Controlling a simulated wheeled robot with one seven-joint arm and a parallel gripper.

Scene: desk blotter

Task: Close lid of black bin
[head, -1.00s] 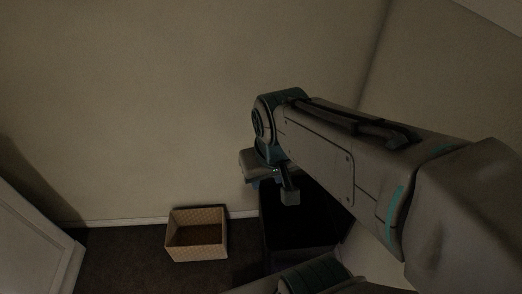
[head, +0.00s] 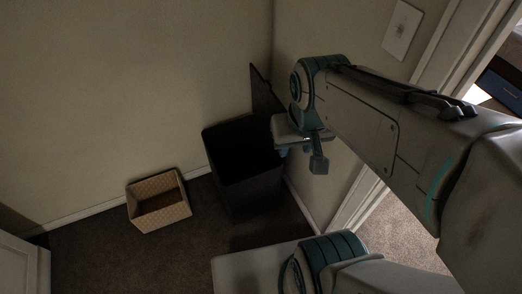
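My gripper (head: 303,160) hangs in front of the lid, above and right of the bin's opening. It appears apart from the bin. It holds nothing that I can see, and the gap between its fingers is not clear.
A woven beige basket (head: 160,204) sits on the carpet left of the bin. A white cabinet (head: 22,268) is at the lower left. Walls close in behind and right of the bin. A doorway with a white frame (head: 440,80) opens at the right.

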